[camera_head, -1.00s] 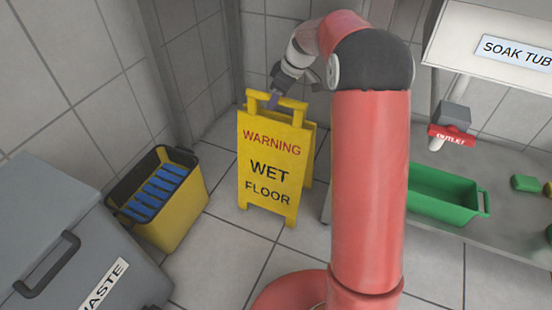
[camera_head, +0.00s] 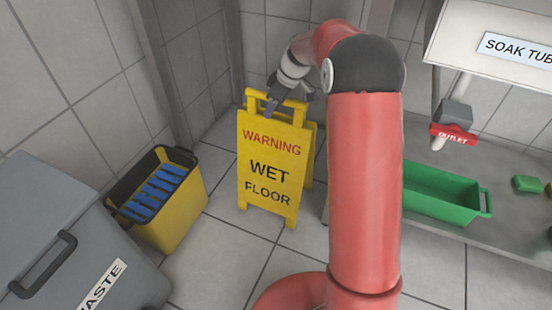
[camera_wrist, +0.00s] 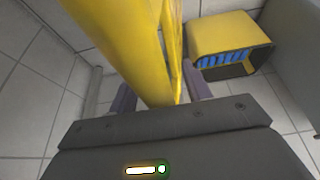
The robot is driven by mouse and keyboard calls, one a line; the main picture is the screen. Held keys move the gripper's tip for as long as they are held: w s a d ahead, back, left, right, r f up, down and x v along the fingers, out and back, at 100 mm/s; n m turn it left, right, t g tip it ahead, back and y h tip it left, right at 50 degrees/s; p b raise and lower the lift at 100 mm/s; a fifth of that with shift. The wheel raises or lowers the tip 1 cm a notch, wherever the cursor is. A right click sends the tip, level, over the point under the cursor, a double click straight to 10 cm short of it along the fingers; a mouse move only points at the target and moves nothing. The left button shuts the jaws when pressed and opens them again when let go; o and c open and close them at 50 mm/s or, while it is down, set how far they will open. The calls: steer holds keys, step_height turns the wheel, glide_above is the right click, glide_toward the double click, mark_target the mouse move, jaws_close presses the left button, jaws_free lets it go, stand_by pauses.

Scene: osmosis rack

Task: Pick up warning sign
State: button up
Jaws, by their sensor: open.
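The yellow warning sign (camera_head: 270,165) stands upright on the tiled floor in the head view, its front reading "WARNING WET FLOOR". It has a handle bar along its top. My gripper (camera_head: 272,104) is at that top handle, coming from above and behind. In the wrist view, the sign's yellow top (camera_wrist: 150,50) runs between the two open fingers of my gripper (camera_wrist: 160,95).
A yellow bucket (camera_head: 185,218) with a blue insert stands left of the sign. A grey waste bin (camera_head: 60,220) is at the lower left. A green tub (camera_head: 440,194) sits on a low shelf (camera_head: 450,228) to the right. Tiled walls are close behind the sign.

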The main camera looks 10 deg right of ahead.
jaws_close()
stand_by(0.3)
steer(key=shift+r, duration=0.1)
stand_by(1.0)
